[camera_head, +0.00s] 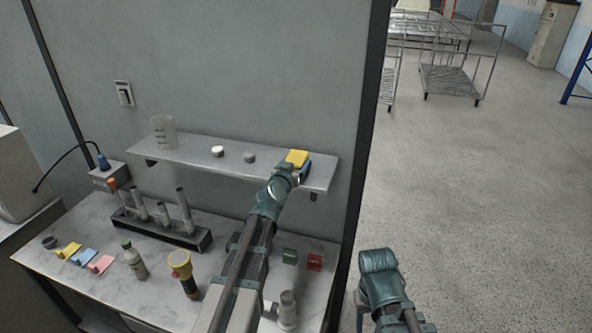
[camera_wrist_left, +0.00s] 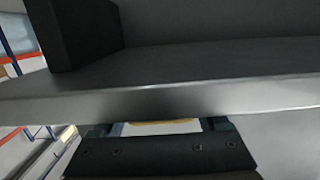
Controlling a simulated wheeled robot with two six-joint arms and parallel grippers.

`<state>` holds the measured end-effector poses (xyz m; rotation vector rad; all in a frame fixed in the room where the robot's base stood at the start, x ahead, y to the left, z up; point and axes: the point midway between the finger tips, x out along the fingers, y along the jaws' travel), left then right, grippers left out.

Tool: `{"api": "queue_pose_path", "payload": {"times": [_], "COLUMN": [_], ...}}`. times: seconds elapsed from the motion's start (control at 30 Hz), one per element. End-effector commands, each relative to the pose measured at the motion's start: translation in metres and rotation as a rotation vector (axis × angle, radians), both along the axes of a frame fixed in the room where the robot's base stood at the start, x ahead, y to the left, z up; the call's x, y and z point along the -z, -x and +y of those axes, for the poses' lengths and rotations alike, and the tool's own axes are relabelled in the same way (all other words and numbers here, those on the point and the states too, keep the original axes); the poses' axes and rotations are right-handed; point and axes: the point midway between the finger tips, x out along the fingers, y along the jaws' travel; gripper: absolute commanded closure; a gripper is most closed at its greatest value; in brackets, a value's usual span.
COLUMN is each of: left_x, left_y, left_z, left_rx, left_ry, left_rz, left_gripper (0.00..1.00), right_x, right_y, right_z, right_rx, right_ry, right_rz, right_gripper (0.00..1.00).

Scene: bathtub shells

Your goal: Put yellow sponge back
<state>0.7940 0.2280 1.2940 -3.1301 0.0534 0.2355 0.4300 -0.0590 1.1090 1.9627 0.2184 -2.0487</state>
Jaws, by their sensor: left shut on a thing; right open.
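The yellow sponge (camera_head: 297,157) shows at the right end of the wall shelf (camera_head: 190,158) in the head view. My left gripper (camera_head: 296,166) is shut on it, reaching up from the front. In the left wrist view the gripper (camera_wrist_left: 160,125) shows low in the picture, with a thin yellow strip of the sponge (camera_wrist_left: 160,122) between its fingers, close to the shelf's front edge (camera_wrist_left: 170,100). I cannot tell whether the sponge touches the shelf top. My right gripper (camera_head: 378,262) is at the lower right, off the bench and empty; its fingertips are mostly hidden.
A beaker (camera_head: 163,132), a white round piece (camera_head: 217,151) and a grey one (camera_head: 249,157) stand on the shelf. Open floor lies to the right.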

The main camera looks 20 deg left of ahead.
Motion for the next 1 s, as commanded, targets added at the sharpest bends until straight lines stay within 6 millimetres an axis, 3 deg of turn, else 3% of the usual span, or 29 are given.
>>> {"api": "queue_pose_path", "payload": {"times": [0.33,0.37,0.47,0.8,1.0], "left_x": [0.003,0.002,0.001,-0.004,-0.009], "left_y": [0.0,0.0,0.0,0.002,0.042], "left_z": [0.0,0.0,0.0,0.0,0.001], "left_rx": [0.0,0.0,0.0,0.0,-0.001], "left_ry": [0.0,0.0,0.0,0.0,0.001], "left_rz": [0.0,0.0,0.0,0.0,0.0], "left_gripper": [0.77,0.18,0.0,0.0,0.0], "right_x": [0.003,0.002,0.001,-0.004,-0.009], "right_y": [0.0,0.0,0.0,0.0,0.0], "right_z": [0.0,0.0,0.0,0.0,0.0], "right_rx": [-0.001,0.0,0.0,0.0,0.0], "right_ry": [0.0,0.0,0.0,0.0,0.0], "right_rz": [0.0,0.0,0.0,0.0,0.0], "right_gripper": [0.45,0.45,0.45,0.45,0.45]}}
